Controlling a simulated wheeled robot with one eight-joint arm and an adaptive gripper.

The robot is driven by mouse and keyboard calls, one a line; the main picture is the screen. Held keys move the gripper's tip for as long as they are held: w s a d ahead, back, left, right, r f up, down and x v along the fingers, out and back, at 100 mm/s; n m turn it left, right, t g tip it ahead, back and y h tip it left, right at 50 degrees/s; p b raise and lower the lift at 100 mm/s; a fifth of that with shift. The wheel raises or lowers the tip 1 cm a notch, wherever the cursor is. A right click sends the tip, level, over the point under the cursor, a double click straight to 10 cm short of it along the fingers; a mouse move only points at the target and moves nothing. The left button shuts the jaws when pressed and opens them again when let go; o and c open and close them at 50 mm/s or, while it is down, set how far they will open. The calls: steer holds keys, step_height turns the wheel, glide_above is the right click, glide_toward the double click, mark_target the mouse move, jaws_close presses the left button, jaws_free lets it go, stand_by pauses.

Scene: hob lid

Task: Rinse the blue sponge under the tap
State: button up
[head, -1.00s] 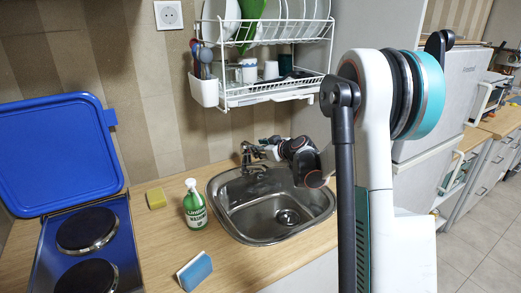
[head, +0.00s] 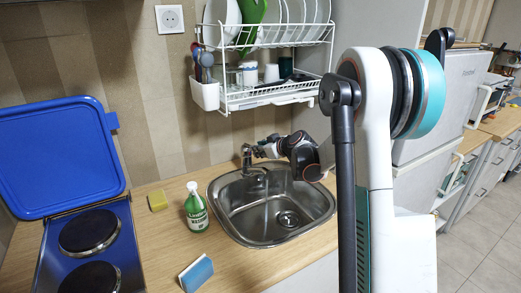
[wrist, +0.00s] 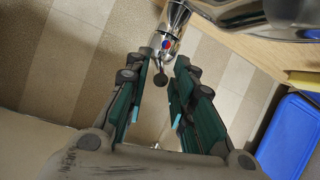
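The blue sponge (head: 198,272), with a pale side, rests tilted on the wooden counter at the front, left of the sink. The chrome tap (head: 247,158) stands at the back left of the steel sink (head: 236,222). My gripper (head: 257,151) is at the tap, away from the sponge. In the wrist view my gripper (wrist: 162,68) is open, with its two green-padded fingers apart. The tap (wrist: 172,32), with a red and blue mark, and its dark-tipped lever (wrist: 160,79) show between the fingers. I cannot tell whether they touch. I see no water running.
A green soap bottle (head: 196,211) and a yellow sponge (head: 157,200) stand left of the sink. The hob (head: 92,235) with its raised blue lid (head: 60,155) is farther left. A dish rack (head: 268,95) hangs above the sink.

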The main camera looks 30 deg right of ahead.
stand_by(0.3)
steer(key=v, duration=1.2)
